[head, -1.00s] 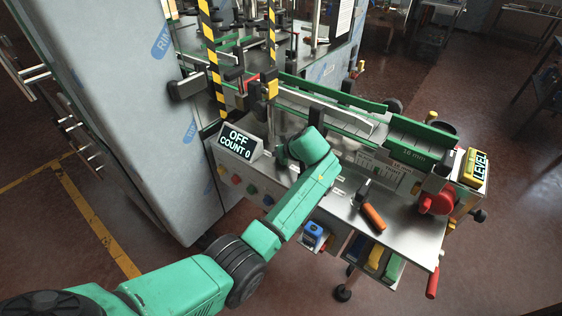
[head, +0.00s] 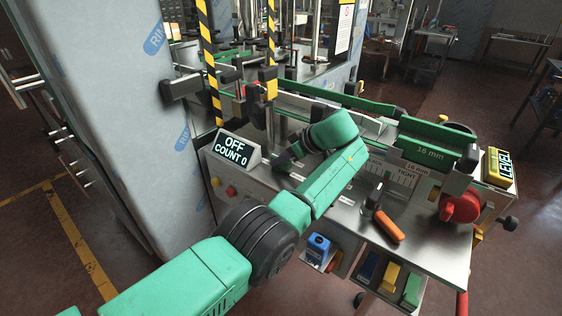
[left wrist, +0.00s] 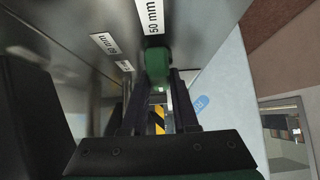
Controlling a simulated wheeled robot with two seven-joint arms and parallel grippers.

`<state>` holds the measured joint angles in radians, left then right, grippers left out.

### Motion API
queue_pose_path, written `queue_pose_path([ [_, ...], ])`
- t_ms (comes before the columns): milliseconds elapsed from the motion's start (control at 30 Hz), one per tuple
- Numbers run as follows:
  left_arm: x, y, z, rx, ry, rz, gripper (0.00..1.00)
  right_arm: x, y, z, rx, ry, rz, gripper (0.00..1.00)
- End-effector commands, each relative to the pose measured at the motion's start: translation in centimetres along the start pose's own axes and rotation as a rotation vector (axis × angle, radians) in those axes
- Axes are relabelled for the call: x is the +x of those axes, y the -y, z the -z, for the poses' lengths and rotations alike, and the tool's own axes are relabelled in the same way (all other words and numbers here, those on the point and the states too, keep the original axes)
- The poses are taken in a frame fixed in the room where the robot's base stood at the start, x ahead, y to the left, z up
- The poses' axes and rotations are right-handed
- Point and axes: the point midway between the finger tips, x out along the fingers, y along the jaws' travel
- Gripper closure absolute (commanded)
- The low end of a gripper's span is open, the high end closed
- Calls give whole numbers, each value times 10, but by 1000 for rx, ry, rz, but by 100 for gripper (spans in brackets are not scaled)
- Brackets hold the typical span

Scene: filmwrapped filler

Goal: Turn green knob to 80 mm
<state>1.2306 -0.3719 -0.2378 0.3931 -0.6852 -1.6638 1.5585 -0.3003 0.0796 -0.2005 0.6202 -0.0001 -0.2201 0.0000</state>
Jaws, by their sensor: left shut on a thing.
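The green knob (left wrist: 157,64) shows in the left wrist view between the fingertips, below a plate labelled "50 mm" (left wrist: 152,15). A second mm label (left wrist: 110,43) lies to its left; its number is hard to read. My left gripper (left wrist: 158,78) is shut on the knob, one dark finger on each side. In the head view my left gripper (head: 284,161) is a dark shape above the steel bench top, just right of the display. The knob is hidden or too small to tell there. My right gripper is not in view.
The display (head: 234,150) reads "OFF COUNT 0". An orange-handled tool (head: 388,226) lies on the bench, with a red knob (head: 460,207) to its right. Green rails (head: 335,98) run behind my arm. A yellow "LEVEL" box (head: 498,168) stands at the right end.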

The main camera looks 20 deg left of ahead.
Motion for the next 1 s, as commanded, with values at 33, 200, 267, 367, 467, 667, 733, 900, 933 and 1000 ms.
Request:
queue_pose_path([
  [33, 1, 1, -2, 2, 5, 3, 100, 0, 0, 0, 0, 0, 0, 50],
  [200, 1, 0, -2, 2, 6, 3, 100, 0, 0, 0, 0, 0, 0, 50],
  [267, 1, 0, -2, 2, 6, 3, 100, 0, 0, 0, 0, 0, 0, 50],
  [367, 1, 0, -2, 3, 6, 2, 46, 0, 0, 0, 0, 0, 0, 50],
  [467, 1, 0, -1, 2, 4, 2, 43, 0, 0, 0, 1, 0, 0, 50],
  [667, 0, 0, -1, 1, 3, 0, 43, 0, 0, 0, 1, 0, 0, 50],
  [733, -2, 0, -1, 1, 2, -1, 43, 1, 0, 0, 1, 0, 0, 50],
  [900, -25, -1, -2, 0, 3, -5, 43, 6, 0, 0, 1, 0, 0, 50],
  [933, -32, -1, -2, 0, 3, -4, 43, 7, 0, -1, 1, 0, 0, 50],
  [1000, -45, -1, 1, -1, -1, -4, 43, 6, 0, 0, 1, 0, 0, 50],
])
